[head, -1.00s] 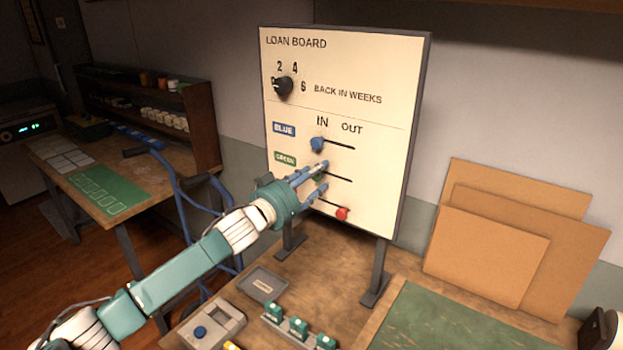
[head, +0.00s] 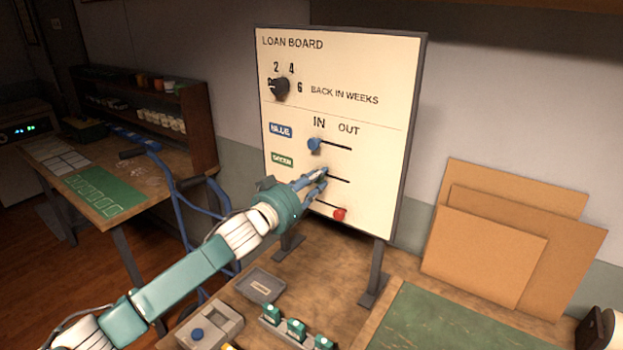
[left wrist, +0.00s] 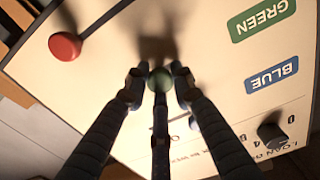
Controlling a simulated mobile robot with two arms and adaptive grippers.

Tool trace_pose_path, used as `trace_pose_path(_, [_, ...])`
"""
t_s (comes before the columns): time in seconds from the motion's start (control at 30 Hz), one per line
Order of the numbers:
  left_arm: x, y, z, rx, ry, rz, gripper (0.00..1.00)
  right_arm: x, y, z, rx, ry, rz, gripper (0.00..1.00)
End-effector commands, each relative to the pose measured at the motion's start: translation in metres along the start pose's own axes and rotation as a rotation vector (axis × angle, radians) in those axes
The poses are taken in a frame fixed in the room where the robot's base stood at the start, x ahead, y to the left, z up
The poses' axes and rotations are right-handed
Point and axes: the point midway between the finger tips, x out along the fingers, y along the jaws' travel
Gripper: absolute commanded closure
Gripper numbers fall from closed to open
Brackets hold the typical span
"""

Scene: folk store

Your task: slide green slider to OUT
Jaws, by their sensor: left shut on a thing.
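The loan board (head: 385,60) stands upright on the bench, with IN printed at left and OUT at right. My left gripper (head: 321,178) reaches it at the middle slot, beside the GREEN label (head: 283,159). Its fingers are closed around the green slider knob (left wrist: 160,79), which shows between the fingertips in the left wrist view. The knob is at the left, IN end, and its bare slot (head: 339,180) runs to the right. In the head view the fingers mostly hide the knob. My right gripper is not in view.
The blue knob (head: 314,145) sits at the left of the slot above. The red knob (head: 340,214) sits at the right of the slot below, close to my fingers. A dial (head: 279,87) is higher up. Small trays and green-topped pieces (head: 296,328) lie on the bench below.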

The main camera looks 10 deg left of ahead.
Motion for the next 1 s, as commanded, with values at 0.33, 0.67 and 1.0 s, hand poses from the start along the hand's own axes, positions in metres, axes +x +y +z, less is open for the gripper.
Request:
trace_pose_path(0.33, [0.0, 0.023, 0.001, -0.002, -0.002, 0.002, 0.86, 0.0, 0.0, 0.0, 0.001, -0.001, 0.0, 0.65])
trace_pose_path(0.67, [0.0, 0.042, 0.001, -0.002, -0.002, 0.001, 0.86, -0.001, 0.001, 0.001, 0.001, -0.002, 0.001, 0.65])
trace_pose_path(1.0, [0.0, 0.062, 0.002, -0.003, -0.002, 0.001, 0.86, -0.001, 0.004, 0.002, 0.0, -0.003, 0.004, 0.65])
